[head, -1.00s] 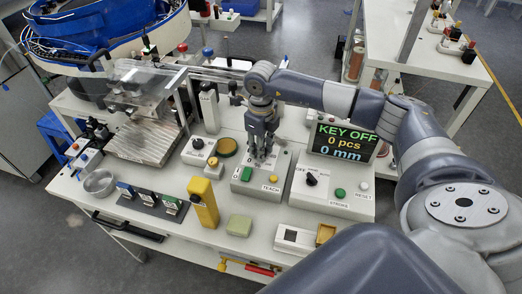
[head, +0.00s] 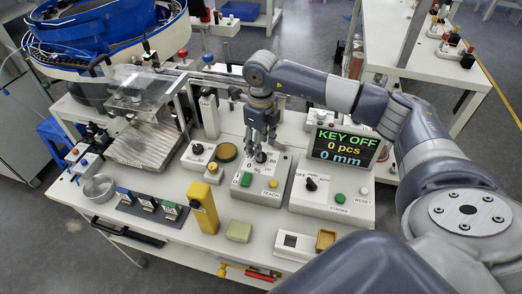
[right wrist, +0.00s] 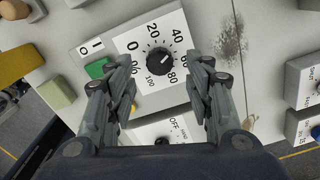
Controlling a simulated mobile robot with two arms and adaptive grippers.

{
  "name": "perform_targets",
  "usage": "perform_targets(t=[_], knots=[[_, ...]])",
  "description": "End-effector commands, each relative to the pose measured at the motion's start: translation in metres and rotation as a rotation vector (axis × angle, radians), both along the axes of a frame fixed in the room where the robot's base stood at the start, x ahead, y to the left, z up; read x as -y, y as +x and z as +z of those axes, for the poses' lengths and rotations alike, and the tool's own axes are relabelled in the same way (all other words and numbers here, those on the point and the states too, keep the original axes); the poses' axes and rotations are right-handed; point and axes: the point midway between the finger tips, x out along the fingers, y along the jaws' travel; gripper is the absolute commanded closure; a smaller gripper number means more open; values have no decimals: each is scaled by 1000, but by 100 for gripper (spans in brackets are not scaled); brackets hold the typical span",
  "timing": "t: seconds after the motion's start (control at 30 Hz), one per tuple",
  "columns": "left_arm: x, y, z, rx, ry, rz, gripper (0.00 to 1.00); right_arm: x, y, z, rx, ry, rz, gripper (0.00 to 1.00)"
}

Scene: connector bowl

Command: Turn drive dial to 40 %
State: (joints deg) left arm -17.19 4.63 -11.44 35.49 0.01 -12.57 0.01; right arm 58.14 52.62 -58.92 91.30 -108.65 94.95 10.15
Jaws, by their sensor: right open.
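The drive dial is a round black knob (right wrist: 159,60) on a white plate marked 0 to 100, beside a green button; it also shows in the head view (head: 260,157). The exact heading of its pointer is too small to read surely. My right gripper (head: 262,145) is above the dial, pointing down. In the right wrist view its open fingers (right wrist: 163,68) stand on either side of the knob, apart from it, with nothing between them but the view of the dial. My left gripper is out of view.
A screen (head: 343,145) reads KEY OFF, 0 pcs, 0 mm. A control box (head: 325,200) with a black selector stands right of the dial box. A yellow post (head: 203,207) and a pale green block (head: 239,229) stand in front. A clear guard (head: 140,85) is at left.

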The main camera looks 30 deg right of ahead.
Motion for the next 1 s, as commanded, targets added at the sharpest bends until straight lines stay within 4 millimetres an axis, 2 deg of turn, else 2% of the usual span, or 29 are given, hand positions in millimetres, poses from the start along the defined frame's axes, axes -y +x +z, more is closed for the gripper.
perform_targets(t=[0.03, 0.2, 0.4, 0.57, 1.0], knots=[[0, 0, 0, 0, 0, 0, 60, 0, 1, 13, 5, 0, 0, 52], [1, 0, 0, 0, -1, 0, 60, 0, 1, 48, 4, 0, -1, 52], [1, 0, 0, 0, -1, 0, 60, 0, 1, 75, 3, 0, -1, 52], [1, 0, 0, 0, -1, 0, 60, 0, 0, 81, 0, 0, 0, 52], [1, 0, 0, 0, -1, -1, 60, 0, 0, 81, 0, 0, -1, 52]])
